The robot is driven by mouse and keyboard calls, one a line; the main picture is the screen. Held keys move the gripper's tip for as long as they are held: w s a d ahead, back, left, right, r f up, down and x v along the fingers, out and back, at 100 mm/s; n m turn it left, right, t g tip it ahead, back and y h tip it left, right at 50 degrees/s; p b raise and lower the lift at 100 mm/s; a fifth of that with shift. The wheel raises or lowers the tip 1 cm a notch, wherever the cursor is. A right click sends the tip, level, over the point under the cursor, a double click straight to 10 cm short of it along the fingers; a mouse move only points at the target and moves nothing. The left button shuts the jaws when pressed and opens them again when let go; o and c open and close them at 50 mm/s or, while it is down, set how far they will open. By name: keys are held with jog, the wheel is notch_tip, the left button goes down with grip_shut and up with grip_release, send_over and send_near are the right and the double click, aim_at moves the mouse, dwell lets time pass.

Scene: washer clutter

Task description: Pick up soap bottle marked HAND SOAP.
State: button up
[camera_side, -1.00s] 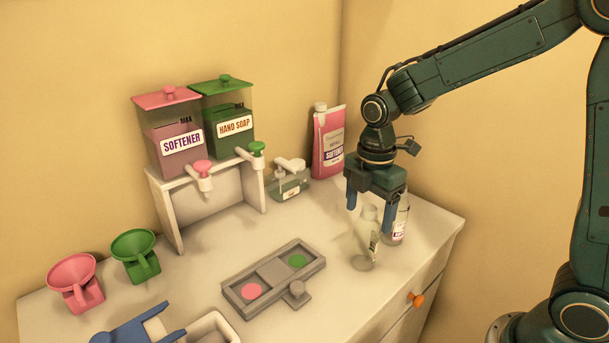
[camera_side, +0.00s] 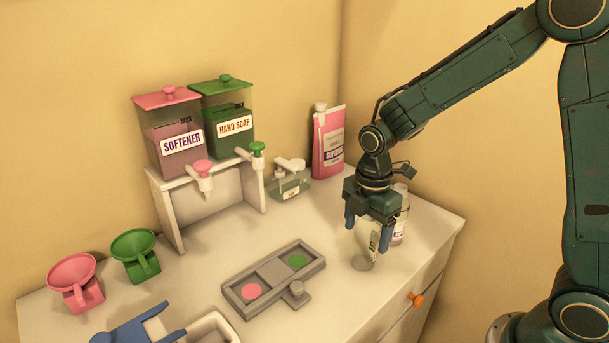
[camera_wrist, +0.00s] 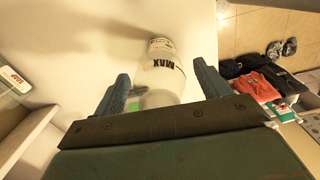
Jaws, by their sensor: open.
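A clear, empty-looking bottle (camera_side: 362,255) stands upright near the right side of the counter, with a label on its right side that I cannot read. My gripper (camera_side: 367,230) points down over it, fingers open on either side of its upper part. The wrist view shows clear bottle plastic (camera_wrist: 160,78) with a MAX mark between the open fingers (camera_wrist: 161,74). A second clear bottle (camera_side: 400,225) with a purple-marked label stands just behind to the right, partly hidden by my gripper. HAND SOAP is legible on the green-lidded dispenser (camera_side: 232,135).
A pink-lidded SOFTENER dispenser (camera_side: 172,150), a small pump bottle (camera_side: 290,186) and a pink softener pack (camera_side: 328,150) stand at the back. A grey tray (camera_side: 262,268) with pink and green discs lies left of the bottles. Pink (camera_side: 74,275) and green (camera_side: 134,250) funnels stand far left.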

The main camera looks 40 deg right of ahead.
jog(key=c, duration=1)
jog(key=shift+c, duration=0.2)
notch_tip(320, 180, up, 20)
dwell(0.6)
